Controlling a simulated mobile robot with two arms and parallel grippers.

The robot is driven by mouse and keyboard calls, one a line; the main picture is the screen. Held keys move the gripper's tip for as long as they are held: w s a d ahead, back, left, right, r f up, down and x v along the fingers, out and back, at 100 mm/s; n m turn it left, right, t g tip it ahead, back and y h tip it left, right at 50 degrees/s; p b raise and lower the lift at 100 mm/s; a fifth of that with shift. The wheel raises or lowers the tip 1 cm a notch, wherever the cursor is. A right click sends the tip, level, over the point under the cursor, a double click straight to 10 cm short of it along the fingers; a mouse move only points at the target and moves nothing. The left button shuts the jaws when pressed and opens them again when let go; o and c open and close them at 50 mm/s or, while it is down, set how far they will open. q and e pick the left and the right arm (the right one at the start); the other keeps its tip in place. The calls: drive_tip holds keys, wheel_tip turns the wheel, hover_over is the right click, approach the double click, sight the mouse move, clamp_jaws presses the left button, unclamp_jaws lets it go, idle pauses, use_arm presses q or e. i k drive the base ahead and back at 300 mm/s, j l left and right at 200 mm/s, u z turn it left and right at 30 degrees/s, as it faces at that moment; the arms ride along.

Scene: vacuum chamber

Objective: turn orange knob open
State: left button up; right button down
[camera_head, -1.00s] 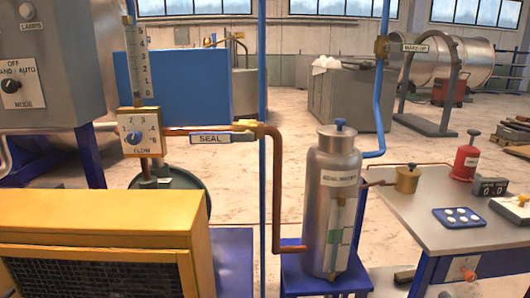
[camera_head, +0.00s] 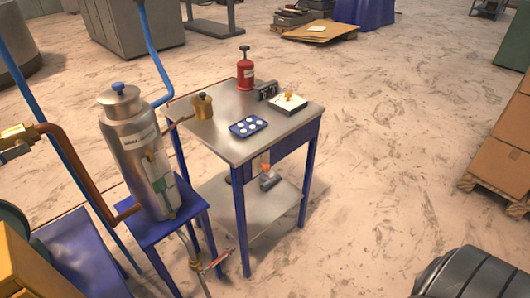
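A small orange knob (camera_head: 265,168) shows on the front side of the metal work table (camera_head: 222,143), below its top. It is small, and how far it is turned cannot be told. A red-orange handle (camera_head: 218,260) also shows on the thin pipe below the silver tank (camera_head: 132,140). Neither of my grippers is in view, and nothing touches the knob.
The table carries a red canister (camera_head: 245,72), a brass pot (camera_head: 202,106), a blue tray (camera_head: 248,126) and a small box (camera_head: 288,103). A blue stand holds the tank to its left. Cardboard boxes (camera_head: 500,150) stand far right. The floor between is clear.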

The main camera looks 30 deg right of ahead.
sight(267, 167)
drive_tip(key=z, duration=0.9)
